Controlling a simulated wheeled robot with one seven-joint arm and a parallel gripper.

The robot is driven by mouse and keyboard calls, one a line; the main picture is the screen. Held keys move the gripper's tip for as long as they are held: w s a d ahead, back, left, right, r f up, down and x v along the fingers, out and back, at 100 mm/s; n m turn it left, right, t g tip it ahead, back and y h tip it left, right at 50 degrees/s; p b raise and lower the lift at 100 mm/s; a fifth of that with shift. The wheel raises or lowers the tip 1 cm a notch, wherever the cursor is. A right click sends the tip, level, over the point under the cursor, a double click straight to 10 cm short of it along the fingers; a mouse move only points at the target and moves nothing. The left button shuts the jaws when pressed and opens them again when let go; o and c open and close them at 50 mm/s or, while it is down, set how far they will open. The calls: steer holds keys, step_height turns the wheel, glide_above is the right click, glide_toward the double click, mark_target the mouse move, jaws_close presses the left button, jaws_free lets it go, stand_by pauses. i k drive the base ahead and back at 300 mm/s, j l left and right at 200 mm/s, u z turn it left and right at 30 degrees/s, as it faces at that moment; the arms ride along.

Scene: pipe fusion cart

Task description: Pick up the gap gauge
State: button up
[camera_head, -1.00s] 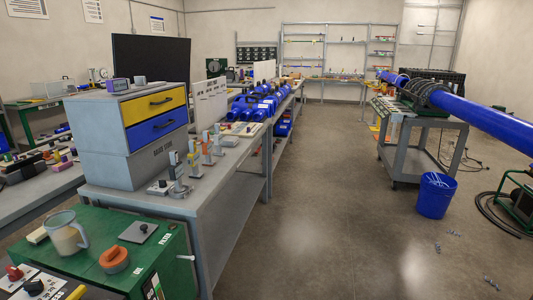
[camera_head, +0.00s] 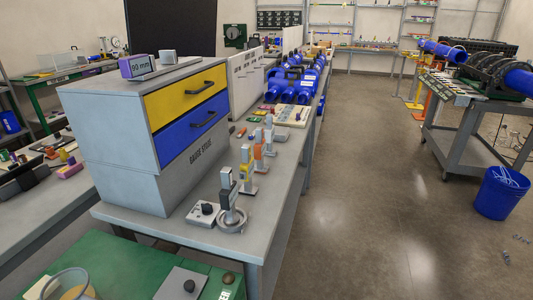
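Several small upright gauge-like devices stand in a row on the grey bench (camera_head: 275,208). The nearest is a grey device on a round base (camera_head: 231,215). Behind it are one with a yellow part (camera_head: 246,180) and one with an orange part (camera_head: 259,158). A flat grey block with a black knob (camera_head: 203,213) lies left of the nearest one. I cannot tell which of these, if any, is the gap gauge. My gripper is not in view.
A grey cabinet with yellow and blue drawers (camera_head: 110,138) stands on the bench, with a purple "90 mm" block (camera_head: 137,66) on top. A green surface (camera_head: 110,262) is in front. The fusion cart (camera_head: 446,142) and blue bucket (camera_head: 500,193) are right.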

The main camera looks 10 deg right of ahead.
mark_target(259, 148)
steer(key=z, duration=2.05)
steer(key=u, duration=2.25)
steer(key=i+l+u, duration=0.15)
steer(key=u, duration=0.2)
steer(key=i+l+u, duration=0.1)
steer(key=l+u, duration=0.3)
steer(key=i+l+u, duration=0.1)
steer(key=u, duration=0.25)
